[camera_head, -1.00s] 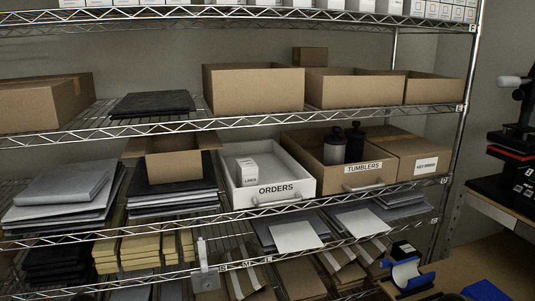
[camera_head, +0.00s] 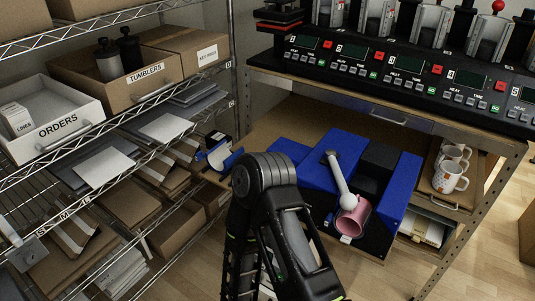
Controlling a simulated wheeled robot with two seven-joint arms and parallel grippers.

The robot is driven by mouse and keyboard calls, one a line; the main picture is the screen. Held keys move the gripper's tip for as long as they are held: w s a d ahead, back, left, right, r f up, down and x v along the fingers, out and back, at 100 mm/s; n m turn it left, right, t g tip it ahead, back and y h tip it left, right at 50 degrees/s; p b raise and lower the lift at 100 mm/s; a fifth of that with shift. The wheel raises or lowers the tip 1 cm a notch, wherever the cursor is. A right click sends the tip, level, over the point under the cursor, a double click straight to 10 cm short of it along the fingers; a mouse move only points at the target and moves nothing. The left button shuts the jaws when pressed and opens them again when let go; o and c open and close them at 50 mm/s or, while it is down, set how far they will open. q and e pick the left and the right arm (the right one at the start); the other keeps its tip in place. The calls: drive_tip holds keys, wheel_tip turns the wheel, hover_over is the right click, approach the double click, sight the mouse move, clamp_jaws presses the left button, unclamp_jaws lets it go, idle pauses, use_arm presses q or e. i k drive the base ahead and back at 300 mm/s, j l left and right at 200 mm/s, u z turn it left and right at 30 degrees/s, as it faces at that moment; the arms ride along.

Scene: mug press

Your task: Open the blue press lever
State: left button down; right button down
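The blue press (camera_head: 311,169) stands on the lower shelf of the bench, right of centre. Its grey lever (camera_head: 339,179) slants across the blue top, with a thicker rounded end near the front. A pink mug (camera_head: 354,217) sits at the front of the press, partly behind the lever's end. One of my black arms rises from the bottom edge, its bent joint just left of the press and apart from the lever in the picture. Neither gripper's fingers show.
Multi-station presses (camera_head: 394,65) line the bench top. White mugs (camera_head: 449,176) stand on a tray right of the blue press. A wire rack with an ORDERS tray (camera_head: 85,126) and a TUMBLERS box (camera_head: 168,88) is at left. Wooden floor shows bare at lower right.

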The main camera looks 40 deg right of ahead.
sight(349, 202)
drive_tip(key=z, duration=2.05)
